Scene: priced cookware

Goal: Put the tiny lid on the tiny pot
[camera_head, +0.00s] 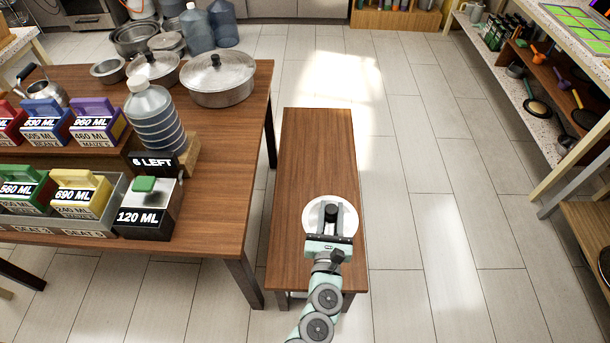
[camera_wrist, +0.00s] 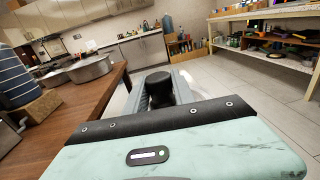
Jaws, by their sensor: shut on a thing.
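My gripper (camera_head: 331,212) is over the near part of the narrow wooden bench, shut on the black knob of a round pale lid (camera_head: 311,219). The lid's disc shows around the fingers in the head view; whether it touches the bench or hangs above it I cannot tell. In the wrist view the black knob (camera_wrist: 158,90) stands between the grey fingers. A small open metal pot (camera_head: 108,71) is at the back of the larger table, left of two lidded pots; it looks the smallest there. I cannot tell for sure that it is the tiny pot.
A lidded pot (camera_head: 155,68) and a bigger lidded pot (camera_head: 218,84) stand on the larger table (camera_head: 225,150). A water bottle (camera_head: 155,118), coloured boxes and a 120 ML box (camera_head: 146,212) are also there. The bench (camera_head: 318,150) is clear beyond my gripper. Floor separates bench and table.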

